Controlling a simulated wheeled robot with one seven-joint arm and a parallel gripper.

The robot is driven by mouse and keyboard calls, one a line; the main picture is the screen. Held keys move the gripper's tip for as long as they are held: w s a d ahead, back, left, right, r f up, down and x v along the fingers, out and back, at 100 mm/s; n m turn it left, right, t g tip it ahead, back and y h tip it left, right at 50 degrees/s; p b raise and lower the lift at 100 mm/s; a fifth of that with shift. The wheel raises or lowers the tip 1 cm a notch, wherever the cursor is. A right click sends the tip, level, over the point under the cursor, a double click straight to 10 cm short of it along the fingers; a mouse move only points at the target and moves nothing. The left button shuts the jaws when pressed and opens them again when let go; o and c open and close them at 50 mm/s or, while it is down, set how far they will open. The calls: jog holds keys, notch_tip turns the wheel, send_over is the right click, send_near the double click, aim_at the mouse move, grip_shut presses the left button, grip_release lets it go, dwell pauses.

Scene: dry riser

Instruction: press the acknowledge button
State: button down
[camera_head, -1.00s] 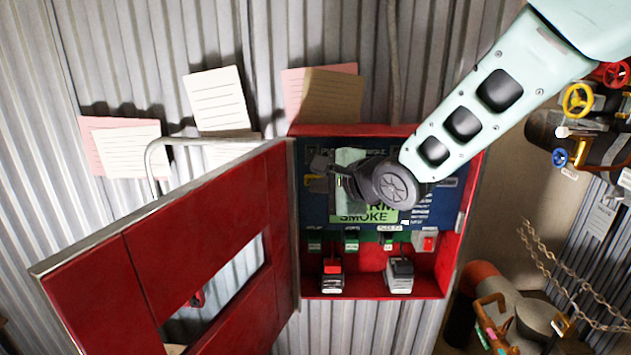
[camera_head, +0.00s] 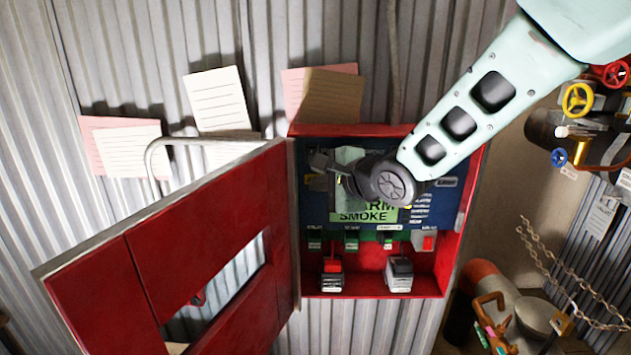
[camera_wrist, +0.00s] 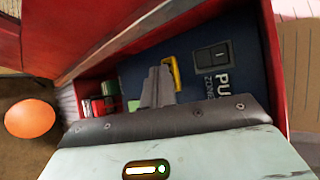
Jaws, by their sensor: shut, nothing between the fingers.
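An open red alarm cabinet (camera_head: 376,129) holds a dark blue panel (camera_head: 447,205) with a green display (camera_head: 367,216) reading "SMOKE". My gripper (camera_wrist: 160,72) is shut and empty in front of the panel, close to a yellow-framed part (camera_wrist: 173,73) and a black rocker switch (camera_wrist: 212,58). In the head view my wrist hides part of the panel and display; contact cannot be judged.
The cabinet's red door (camera_head: 200,215) stands open to the left. Two block-like units (camera_head: 399,275) sit on the cabinet floor. Paper notes (camera_head: 216,100) hang on the corrugated wall. Pipes with valve wheels (camera_head: 577,100) and chains (camera_head: 565,270) are at the right.

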jog(key=shift+s, duration=0.15)
jog(key=shift+s+b, duration=0.35)
jog(key=shift+s, duration=0.45)
jog(key=shift+s, duration=0.1)
jog(key=shift+s+a+b, duration=0.1)
jog(key=shift+s+b, duration=0.85)
jog(key=shift+s, duration=1.45)
jog(key=s+d+f+n+g+h+b, duration=0.2)
jog(key=s+d+f+n+g, duration=0.1)
jog(key=s+n, duration=0.4)
jog(key=s+d+f+n+g+h+b, duration=0.2)
jog(key=s+d+f+n, duration=0.3)
jog(key=s, duration=0.7)
jog(key=s+d+f+n+g+h+b, duration=0.2)
jog(key=s+d+f+n+g+h, duration=0.1)
jog(key=s+f+n, duration=0.4)
jog(key=s+d+n+g, duration=0.1)
jog(key=s+n+g, duration=0.1)
jog(key=shift+s+d+n, duration=0.3)
jog(key=shift+d+n, duration=0.1)
